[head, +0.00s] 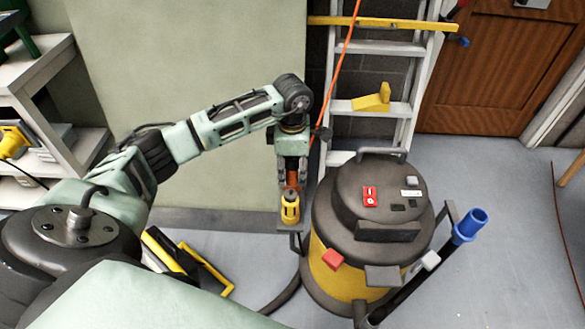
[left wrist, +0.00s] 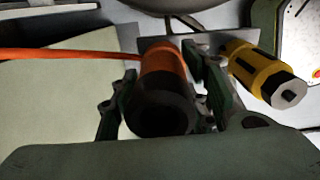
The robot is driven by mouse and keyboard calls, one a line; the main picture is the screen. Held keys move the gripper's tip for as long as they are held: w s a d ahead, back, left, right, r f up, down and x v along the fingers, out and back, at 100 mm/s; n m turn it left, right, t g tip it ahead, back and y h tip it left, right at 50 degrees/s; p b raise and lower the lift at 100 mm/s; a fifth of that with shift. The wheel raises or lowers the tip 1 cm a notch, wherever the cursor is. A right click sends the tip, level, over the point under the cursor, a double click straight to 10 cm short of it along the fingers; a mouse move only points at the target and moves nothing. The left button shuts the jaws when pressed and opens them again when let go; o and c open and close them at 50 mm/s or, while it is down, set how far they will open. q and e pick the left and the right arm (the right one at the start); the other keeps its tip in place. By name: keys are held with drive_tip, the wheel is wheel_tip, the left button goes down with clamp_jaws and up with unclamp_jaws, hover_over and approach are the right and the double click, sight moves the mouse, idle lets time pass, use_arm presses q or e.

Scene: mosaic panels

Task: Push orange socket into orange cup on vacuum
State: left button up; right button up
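The vacuum (head: 345,275), a round dark-topped drum with a yellow band, stands right of centre in the head view. My left gripper (head: 291,172) points down at its left side, above a small side holder. In the left wrist view, the orange socket (left wrist: 165,68), with a dark near end and an orange cord, is between the fingers of my left gripper (left wrist: 165,100), which look closed against its sides. Orange also shows between the fingers in the head view (head: 292,179). I cannot make out the orange cup separately; socket and fingers cover that spot. My right gripper is not in view.
A yellow-black tool (head: 290,209) stands close beside the gripper; it is also in the left wrist view (left wrist: 262,72). The orange cord (head: 345,45) runs up past the ladder (head: 398,75). A blue nozzle (head: 470,224) is right of the vacuum. Floor at right is mostly clear.

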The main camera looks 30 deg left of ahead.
use_arm(q)
drive_tip(key=shift+o, duration=1.2)
